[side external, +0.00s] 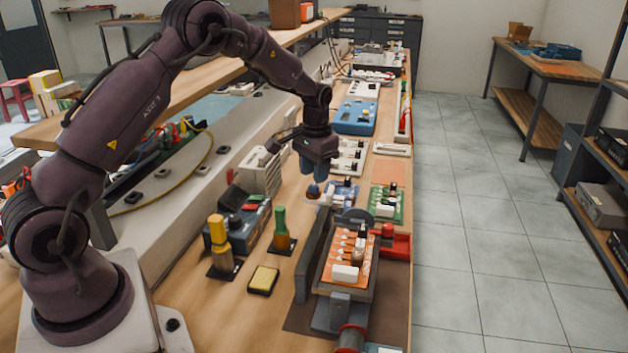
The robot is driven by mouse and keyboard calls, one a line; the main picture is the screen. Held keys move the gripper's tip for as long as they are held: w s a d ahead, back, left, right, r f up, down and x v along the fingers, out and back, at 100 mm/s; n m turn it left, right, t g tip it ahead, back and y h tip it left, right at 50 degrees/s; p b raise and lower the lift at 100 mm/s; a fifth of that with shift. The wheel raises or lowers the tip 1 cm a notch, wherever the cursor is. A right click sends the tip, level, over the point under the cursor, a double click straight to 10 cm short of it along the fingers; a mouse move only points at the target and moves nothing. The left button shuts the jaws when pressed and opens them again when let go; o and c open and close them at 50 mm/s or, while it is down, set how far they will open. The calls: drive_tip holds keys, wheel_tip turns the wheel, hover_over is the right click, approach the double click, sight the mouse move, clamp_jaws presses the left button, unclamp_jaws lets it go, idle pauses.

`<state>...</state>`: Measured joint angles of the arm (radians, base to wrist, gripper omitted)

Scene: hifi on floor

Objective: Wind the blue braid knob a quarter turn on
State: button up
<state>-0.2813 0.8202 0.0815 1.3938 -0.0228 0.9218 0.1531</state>
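My gripper (313,179) points down over the bench, at the end of my arm near the middle of the side external view. Its short blue-grey fingers are close above a small rounded blue knob (313,190), which stands near a small blue board (345,192). The fingertips and the knob overlap in this view, so I cannot tell whether they touch. The gap between the fingers is too small to read. Any braid or mark on the knob is too small to make out.
A green board (386,204) and an orange board in a vise-like fixture (345,262) are nearby. Yellow (218,238) and green-handled (281,225) tools stand at the front left. Light boxes (262,170) stand left of my gripper. The floor aisle (480,220) is clear.

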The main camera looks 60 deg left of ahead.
sight(316, 187)
wheel_tip(316, 187, up, 10)
drive_tip(key=shift+d+f, duration=0.15)
drive_tip(key=shift+d, duration=0.05)
drive_tip(key=shift+w, duration=0.1)
idle(0.3)
drive_tip(key=s+d+r+t, duration=0.2)
drive_tip(key=s+d, duration=0.3)
drive_tip(key=s, duration=0.4)
drive_tip(key=s+d+r+m+t, duration=0.1)
drive_tip(key=s+d+r, duration=0.4)
drive_tip(key=s, duration=0.4)
drive_tip(key=s+d+r+m+t, duration=0.1)
drive_tip(key=s+d+r+t, duration=0.1)
drive_tip(key=s+d, duration=0.4)
drive_tip(key=s+r, duration=0.1)
drive_tip(key=s, duration=0.2)
drive_tip(key=shift+d+r+t, duration=0.25)
drive_tip(key=shift+r+t, duration=0.05)
drive_tip(key=shift+r, duration=0.1)
